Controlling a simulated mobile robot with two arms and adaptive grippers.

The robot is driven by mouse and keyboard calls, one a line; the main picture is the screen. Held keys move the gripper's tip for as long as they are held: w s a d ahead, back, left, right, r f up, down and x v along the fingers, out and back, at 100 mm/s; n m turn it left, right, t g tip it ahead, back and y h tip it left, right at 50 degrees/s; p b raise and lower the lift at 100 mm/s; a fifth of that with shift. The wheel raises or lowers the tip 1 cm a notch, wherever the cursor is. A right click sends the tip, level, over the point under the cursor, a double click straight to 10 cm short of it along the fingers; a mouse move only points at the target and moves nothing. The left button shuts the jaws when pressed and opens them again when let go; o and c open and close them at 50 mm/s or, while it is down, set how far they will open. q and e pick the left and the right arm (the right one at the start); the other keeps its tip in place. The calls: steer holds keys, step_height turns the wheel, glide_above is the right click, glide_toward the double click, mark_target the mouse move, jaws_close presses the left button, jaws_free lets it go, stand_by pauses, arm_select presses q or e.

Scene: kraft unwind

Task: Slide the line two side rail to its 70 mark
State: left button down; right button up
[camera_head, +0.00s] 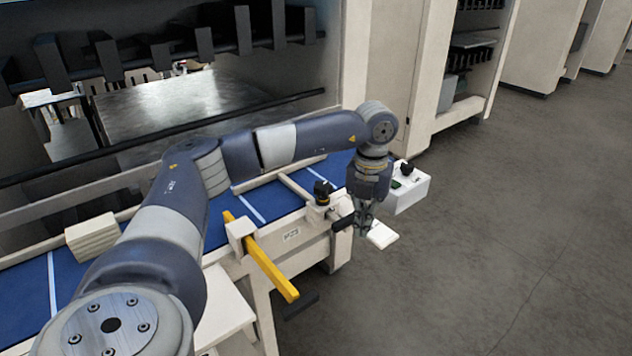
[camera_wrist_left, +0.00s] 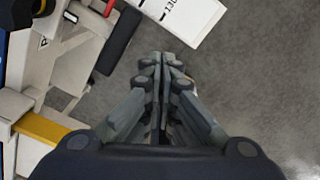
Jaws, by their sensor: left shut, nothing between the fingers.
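My left gripper (camera_head: 362,228) points down beside the end of the conveyor, its fingers together and empty. In the left wrist view the closed fingers (camera_wrist_left: 163,62) are above the floor, just short of a white scale strip (camera_wrist_left: 186,14) with black marks and "130". The strip's white end (camera_head: 382,236) shows behind the gripper in the head view. A black handle (camera_head: 343,222) is left of the fingers and also shows in the left wrist view (camera_wrist_left: 118,42); the fingers look apart from it. A pale rail (camera_head: 296,186) with a black knob (camera_head: 322,188) lies across the blue belt. The 70 mark is not visible.
A yellow bar (camera_head: 268,264) juts out from the conveyor's front. A white control box (camera_head: 408,190) with a black knob stands right of my gripper. A pale block (camera_head: 92,237) sits on the blue belt (camera_head: 262,203). The grey floor (camera_head: 500,250) at the right is clear.

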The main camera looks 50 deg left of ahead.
arm_select(q)
step_height(320, 180, up, 6)
steer(key=p, duration=0.3)
steer(key=shift+p, duration=0.3)
steer(key=shift+f, duration=0.1)
